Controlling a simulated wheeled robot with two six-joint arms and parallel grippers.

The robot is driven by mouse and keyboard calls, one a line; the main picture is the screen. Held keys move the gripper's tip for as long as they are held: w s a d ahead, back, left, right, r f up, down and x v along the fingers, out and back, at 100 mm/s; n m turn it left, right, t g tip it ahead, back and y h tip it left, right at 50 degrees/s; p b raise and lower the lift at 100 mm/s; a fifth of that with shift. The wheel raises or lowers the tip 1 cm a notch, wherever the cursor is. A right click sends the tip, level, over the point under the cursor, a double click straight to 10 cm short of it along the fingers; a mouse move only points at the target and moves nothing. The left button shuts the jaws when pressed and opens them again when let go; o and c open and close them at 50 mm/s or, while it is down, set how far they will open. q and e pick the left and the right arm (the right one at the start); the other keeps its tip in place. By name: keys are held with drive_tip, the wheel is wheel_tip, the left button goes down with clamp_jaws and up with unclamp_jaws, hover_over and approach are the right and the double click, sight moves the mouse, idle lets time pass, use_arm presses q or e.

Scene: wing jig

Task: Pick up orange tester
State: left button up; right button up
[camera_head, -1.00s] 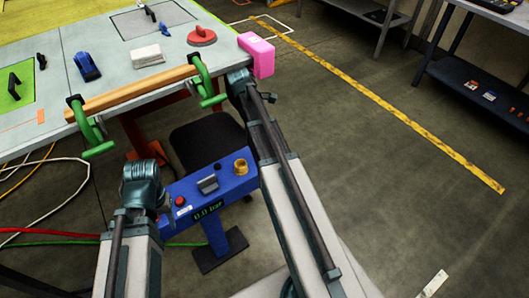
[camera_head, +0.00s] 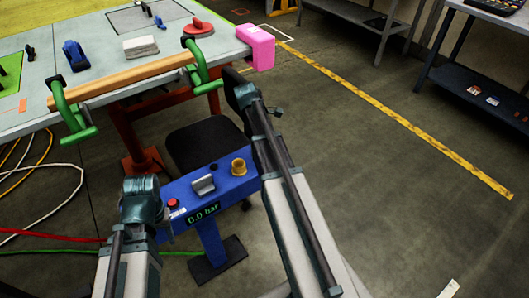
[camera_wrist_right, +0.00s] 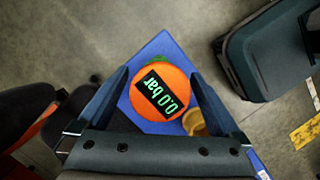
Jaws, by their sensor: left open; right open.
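The orange tester (camera_wrist_right: 160,92) is a round orange body with a dark display reading 0.0 bar, upside down in the right wrist view. It lies between the two fingers of my open right gripper (camera_wrist_right: 157,78), with a gap to each finger. Behind it is a blue surface (camera_wrist_right: 150,52). I cannot make out the tester in the head view. There, my left gripper (camera_head: 162,212) is at the left end of the blue pedestal box (camera_head: 225,190), mostly hidden by its own wrist.
The blue box carries a red button, a grey switch and a gold fitting (camera_head: 238,167). Behind it are a black stool (camera_head: 200,145) and the workbench (camera_head: 105,55) with a wooden bar (camera_head: 125,80) in green clamps. Open floor (camera_head: 370,180) lies to the right.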

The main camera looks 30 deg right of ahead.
drive_tip(key=shift+b+x, duration=0.75)
drive_tip(key=shift+x, duration=0.5)
drive_tip(key=shift+r, duration=0.1)
drive_tip(key=c, duration=1.3)
